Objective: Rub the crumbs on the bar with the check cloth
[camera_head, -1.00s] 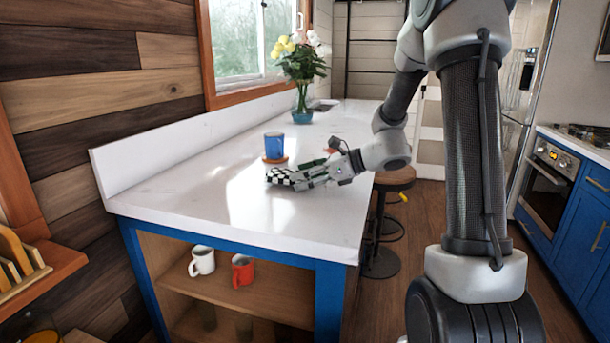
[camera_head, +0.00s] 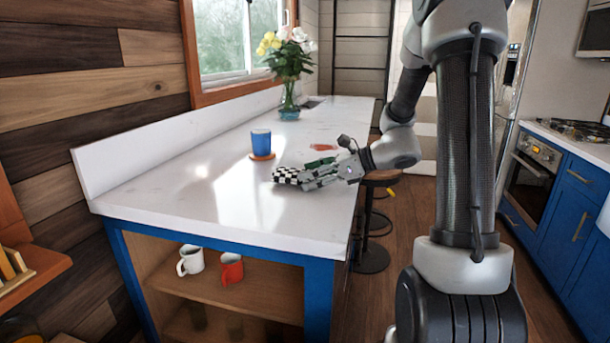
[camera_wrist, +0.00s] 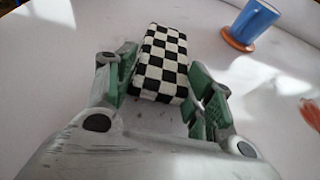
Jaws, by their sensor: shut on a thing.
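The black-and-white check cloth (camera_head: 286,175) is a folded block on the white bar top (camera_head: 190,205), in front of the blue cup. My gripper (camera_head: 305,177) is shut on it from the right, low over the bar. In the wrist view the cloth (camera_wrist: 160,62) sits between the green-padded fingers of my gripper (camera_wrist: 162,88). A reddish-orange patch (camera_head: 324,147) lies on the bar behind my gripper. It also shows at the right edge of the wrist view (camera_wrist: 309,112). I cannot tell whether it is the crumbs.
A blue cup (camera_head: 261,142) stands on an orange-brown coaster (camera_head: 262,157) just behind the cloth. A vase of flowers (camera_head: 289,98) stands farther back. The bar's near left is clear. Mugs (camera_head: 190,260) stand on the shelf below, and a stool (camera_head: 372,255) is at the right.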

